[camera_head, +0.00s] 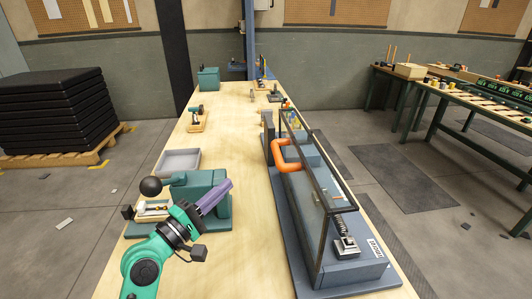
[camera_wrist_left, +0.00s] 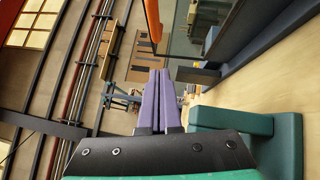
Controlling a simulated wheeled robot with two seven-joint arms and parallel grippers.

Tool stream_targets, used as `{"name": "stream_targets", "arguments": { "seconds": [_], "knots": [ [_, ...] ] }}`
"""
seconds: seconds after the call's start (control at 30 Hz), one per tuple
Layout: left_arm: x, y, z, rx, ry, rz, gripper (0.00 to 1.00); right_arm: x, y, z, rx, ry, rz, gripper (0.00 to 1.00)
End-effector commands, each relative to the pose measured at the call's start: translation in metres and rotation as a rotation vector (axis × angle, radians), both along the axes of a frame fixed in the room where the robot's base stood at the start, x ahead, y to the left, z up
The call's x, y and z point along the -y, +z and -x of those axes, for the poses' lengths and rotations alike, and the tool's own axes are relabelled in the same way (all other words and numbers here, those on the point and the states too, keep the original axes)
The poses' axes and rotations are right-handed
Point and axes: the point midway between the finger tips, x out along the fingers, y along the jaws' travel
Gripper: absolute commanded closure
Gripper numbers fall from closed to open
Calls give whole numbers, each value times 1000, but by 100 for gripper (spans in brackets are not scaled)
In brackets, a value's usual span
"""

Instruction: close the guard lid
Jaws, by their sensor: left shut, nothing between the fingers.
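The guard lid (camera_head: 321,190) is a clear panel in a dark frame, along the left side and top of the grey machine (camera_head: 352,262) on the right. I cannot tell exactly how far it is tilted. Its orange handle (camera_head: 281,154) sticks out to the left; it also shows at the top of the left wrist view (camera_wrist_left: 152,20). My left gripper (camera_head: 228,185) is left of the lid, apart from the handle and nearer to me. Its purple fingers are together and empty, as the left wrist view (camera_wrist_left: 160,72) also shows. My right gripper is not in view.
A teal press-like device (camera_head: 200,183) with a black ball knob (camera_head: 151,187) stands beside my left gripper. A grey tray (camera_head: 178,162) lies behind it. The wooden bench top (camera_head: 247,240) is clear between device and machine. A teal box (camera_head: 209,79) stands farther back.

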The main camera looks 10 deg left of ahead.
Motion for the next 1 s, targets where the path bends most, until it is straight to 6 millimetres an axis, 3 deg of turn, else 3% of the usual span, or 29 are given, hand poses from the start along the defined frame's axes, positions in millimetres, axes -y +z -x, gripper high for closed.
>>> {"name": "stream_targets", "arguments": {
  "seconds": [0.27,0.47,0.7,1.0],
  "knots": [
    [26,15,-46,0,-1,4,100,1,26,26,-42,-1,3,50],
    [49,21,-83,1,-2,1,100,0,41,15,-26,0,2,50],
    [82,25,-90,-1,-2,1,100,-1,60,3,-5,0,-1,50],
    [85,23,-90,-1,-1,-1,100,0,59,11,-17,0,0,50]
  ]
}}
